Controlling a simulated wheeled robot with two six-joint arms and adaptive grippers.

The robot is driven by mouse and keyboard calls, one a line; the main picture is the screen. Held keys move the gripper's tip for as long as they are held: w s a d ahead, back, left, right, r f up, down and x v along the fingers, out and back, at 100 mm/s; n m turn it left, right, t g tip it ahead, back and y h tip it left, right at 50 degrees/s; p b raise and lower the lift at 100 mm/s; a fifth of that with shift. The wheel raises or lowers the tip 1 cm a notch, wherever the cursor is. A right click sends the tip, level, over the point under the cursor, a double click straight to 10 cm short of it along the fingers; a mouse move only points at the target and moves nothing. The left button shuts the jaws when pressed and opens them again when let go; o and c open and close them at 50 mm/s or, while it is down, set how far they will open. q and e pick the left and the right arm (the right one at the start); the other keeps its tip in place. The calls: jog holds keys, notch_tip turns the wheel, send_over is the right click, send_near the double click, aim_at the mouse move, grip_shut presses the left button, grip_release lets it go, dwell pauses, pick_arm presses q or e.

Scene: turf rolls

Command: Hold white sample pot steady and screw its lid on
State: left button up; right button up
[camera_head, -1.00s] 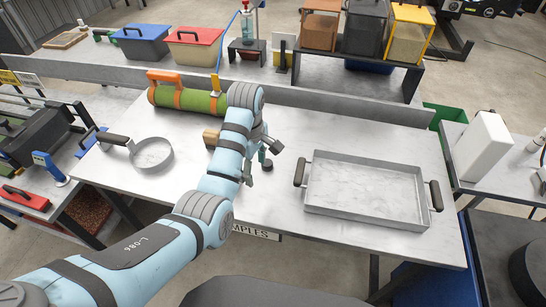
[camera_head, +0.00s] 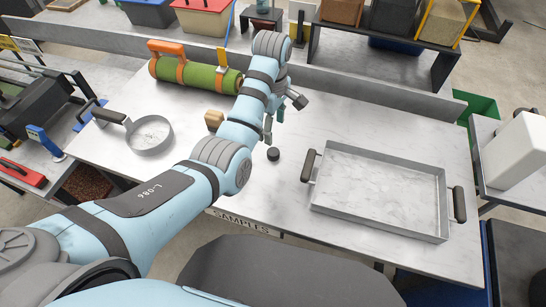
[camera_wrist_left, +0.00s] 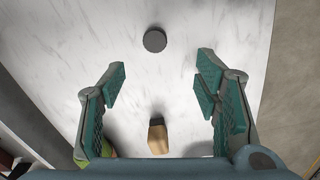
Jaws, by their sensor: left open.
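A small dark round lid-like disc (camera_head: 273,154) lies flat on the pale marbled table, left of the metal tray. It also shows in the left wrist view (camera_wrist_left: 155,40), above and between my fingertips. My left gripper (camera_head: 272,124) is over the table just behind the disc, apart from it. In the left wrist view my left gripper (camera_wrist_left: 160,80) is open, with teal pads spread and nothing between them. I cannot make out a white sample pot in either view; my left arm hides part of the table. My right gripper is not in view.
A metal tray (camera_head: 330,205) with two dark handles lies right of the disc. A sieve-like ring (camera_head: 150,135) and a green turf roll (camera_head: 190,75) are farther left. Table between disc and tray is narrow but clear.

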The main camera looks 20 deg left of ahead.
pick_arm(q)
send_over(272, 151)
notch_tip(272, 151, down, 7)
jog(key=shift+w+d+r, duration=0.1)
jog(key=shift+w+r, duration=0.05)
jog(key=shift+r, duration=0.05)
jog(key=shift+f, duration=0.3)
jog(key=shift+s+r, duration=0.1)
jog(key=shift+s, duration=0.35)
jog(key=shift+w+f, duration=0.15)
jog(key=shift+f, duration=0.2)
notch_tip(272, 151, down, 5)
jog(key=shift+w+r+b, duration=0.1)
jog(key=shift+w+b, duration=0.05)
jog(key=shift+b, duration=0.6)
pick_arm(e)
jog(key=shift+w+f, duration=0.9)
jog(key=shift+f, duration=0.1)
pick_arm(q)
jog(key=c, duration=0.9)
